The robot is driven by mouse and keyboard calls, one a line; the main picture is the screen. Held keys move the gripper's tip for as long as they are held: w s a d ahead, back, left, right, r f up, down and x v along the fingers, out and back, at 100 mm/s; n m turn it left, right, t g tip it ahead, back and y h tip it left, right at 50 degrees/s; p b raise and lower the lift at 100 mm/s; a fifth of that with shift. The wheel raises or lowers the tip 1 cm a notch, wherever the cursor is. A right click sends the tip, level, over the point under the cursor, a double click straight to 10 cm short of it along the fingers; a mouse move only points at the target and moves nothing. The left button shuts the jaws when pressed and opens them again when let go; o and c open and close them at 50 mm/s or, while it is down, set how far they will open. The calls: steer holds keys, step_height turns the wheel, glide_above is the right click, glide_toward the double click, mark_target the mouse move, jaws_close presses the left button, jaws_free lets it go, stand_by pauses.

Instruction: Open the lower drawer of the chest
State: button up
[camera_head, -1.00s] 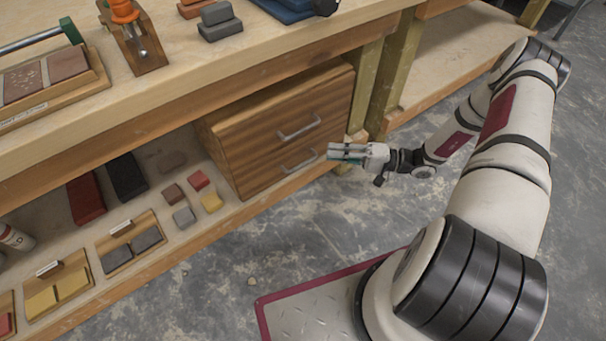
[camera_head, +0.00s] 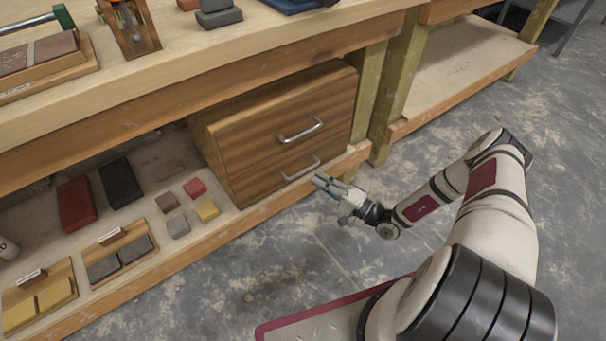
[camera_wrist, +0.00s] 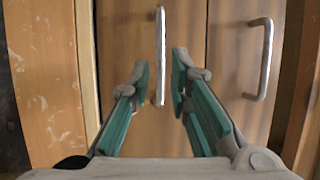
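The wooden chest (camera_head: 225,145) stands on the low shelf under the workbench, with two drawers that look shut. The lower drawer has a metal bar handle (camera_head: 300,168), and the upper drawer has a similar handle (camera_head: 301,130). My gripper (camera_head: 322,181) is just in front of the lower handle, near its right end. In the wrist view my gripper (camera_wrist: 159,68) is open, its teal-padded fingers apart. The lower handle (camera_wrist: 160,55) appears between the fingertips; I cannot tell whether it touches them. The upper handle (camera_wrist: 265,60) is to the right there.
The shelf's wooden front edge (camera_head: 255,212) runs below the chest. A bench leg (camera_head: 392,90) stands right of it. Several coloured blocks and wooden trays (camera_head: 122,255) lie on the shelf to the left. The grey floor (camera_head: 290,260) in front is open.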

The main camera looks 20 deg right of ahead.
mark_target(303, 172)
steer(key=b+x, duration=0.1)
steer(key=x, duration=0.5)
steer(key=shift+w+a+r, duration=0.1)
steer(key=shift+w+a, duration=0.05)
steer(key=shift+w, duration=0.05)
jaws_close()
